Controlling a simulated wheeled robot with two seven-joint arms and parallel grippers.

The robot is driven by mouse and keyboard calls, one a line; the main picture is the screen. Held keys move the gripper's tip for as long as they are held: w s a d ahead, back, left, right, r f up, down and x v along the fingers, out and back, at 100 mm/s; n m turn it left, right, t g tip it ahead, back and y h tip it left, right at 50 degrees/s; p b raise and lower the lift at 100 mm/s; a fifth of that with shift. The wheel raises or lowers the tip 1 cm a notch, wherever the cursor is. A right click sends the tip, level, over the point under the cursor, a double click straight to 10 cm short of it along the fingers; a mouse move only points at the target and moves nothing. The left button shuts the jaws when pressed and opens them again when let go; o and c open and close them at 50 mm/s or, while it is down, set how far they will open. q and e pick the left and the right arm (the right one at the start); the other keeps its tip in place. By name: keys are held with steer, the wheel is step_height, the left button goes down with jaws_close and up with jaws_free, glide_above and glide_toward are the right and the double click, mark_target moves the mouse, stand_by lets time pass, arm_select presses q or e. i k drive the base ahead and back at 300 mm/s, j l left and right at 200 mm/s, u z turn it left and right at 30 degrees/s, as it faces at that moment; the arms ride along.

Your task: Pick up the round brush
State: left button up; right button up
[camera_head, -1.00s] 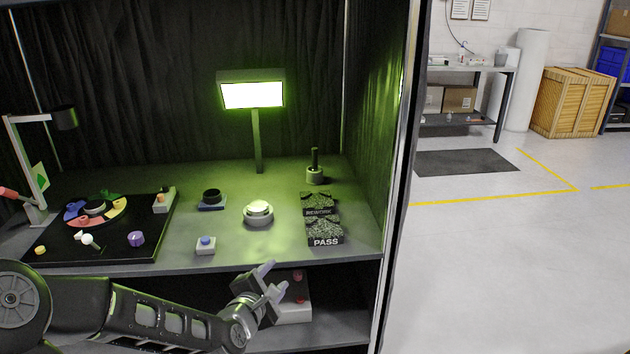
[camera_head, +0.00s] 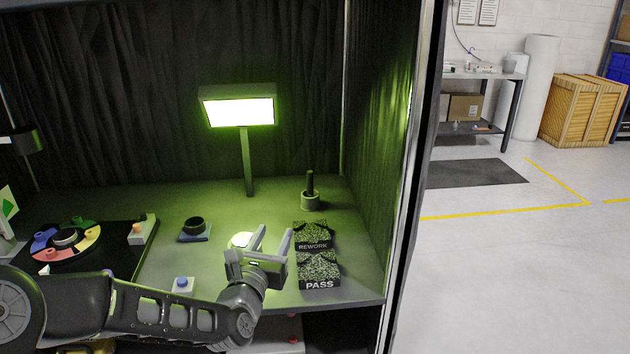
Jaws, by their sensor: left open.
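What looks like the round brush (camera_head: 310,198) stands upright at the back right of the bench, a dark handle above a pale round base. My left gripper (camera_head: 272,240) is open and empty, its two fingers pointing up and away. It is in front of the brush and to its left, apart from it, and does not touch it. The gripper partly hides a bright round disc (camera_head: 240,240) behind it. My right gripper is not in view.
The black REWORK (camera_head: 313,245) and PASS (camera_head: 319,284) blocks lie right of my gripper. A green-lit lamp (camera_head: 247,150) stands behind. A dark round cup (camera_head: 194,227), a blue-button box (camera_head: 182,286) and a coloured dial (camera_head: 66,238) are to the left. A side wall bounds the right.

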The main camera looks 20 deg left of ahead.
mark_target(310, 175)
steer(key=i+j, duration=0.1)
steer(key=i, duration=0.4)
steer(key=i+j, duration=0.1)
steer(key=i, duration=0.4)
